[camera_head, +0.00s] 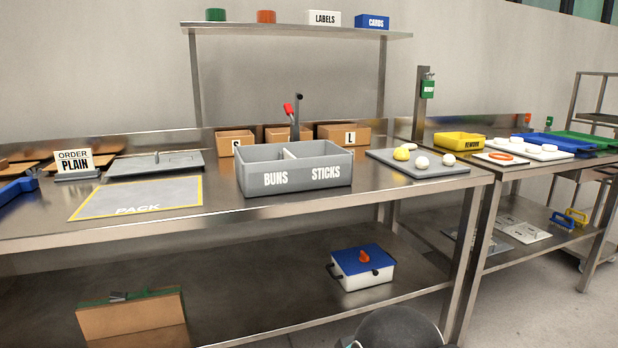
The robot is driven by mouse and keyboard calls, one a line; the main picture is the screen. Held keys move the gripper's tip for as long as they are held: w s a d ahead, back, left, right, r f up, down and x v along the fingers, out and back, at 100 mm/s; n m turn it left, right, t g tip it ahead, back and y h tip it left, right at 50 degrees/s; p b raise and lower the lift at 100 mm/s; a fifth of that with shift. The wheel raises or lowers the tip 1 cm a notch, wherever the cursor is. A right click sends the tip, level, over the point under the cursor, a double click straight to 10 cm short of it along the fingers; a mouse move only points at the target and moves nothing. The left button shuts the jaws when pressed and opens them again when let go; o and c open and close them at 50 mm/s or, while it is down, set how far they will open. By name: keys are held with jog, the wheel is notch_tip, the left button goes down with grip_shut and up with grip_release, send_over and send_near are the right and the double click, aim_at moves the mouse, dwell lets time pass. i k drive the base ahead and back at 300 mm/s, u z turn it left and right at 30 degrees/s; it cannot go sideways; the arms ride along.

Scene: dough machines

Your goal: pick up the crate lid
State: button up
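A flat grey lid with a raised handle (140,164) lies on the steel table, left of the crate and behind the pack mat. It looks like the crate lid. The grey crate (297,178) stands open on the table, marked BUNS and STICKS, with a divider between its two compartments. The lid and crate are apart. My gripper is not in view. A dark rounded part at the bottom edge looks like part of my arm.
The yellow-edged PACK mat (140,196) lies bare in front of the lid. An ORDER PLAIN sign (75,163) stands left of the lid. A grey board (440,170) with dough pieces lies right of the crate. A blue-lidded white box (361,267) sits on the lower shelf.

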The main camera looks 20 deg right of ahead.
aim_at(156, 164)
jog(key=z, duration=0.6)
jog(key=i, duration=1.15)
jog(key=u, duration=0.65)
